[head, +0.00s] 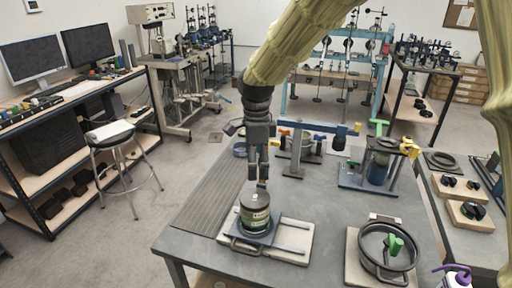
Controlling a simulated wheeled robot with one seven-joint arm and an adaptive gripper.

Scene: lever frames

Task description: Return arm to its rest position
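My arm, in a yellowish cover, reaches down from the top of the head view. My gripper (260,178) points straight down at the front left part of the grey table (335,200). Its fingers are just above a dark cylinder with a greenish label (255,213). A small brownish piece shows at the fingertips, above the cylinder's top. I cannot tell whether the fingers touch it or how far they are apart.
The cylinder stands on a light board with metal rails (290,240). A round dark frame with a green handle (388,250) is at front right. A blue lever stand (295,150) and a blue-based fixture (378,170) stand behind. A stool (110,135) is left.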

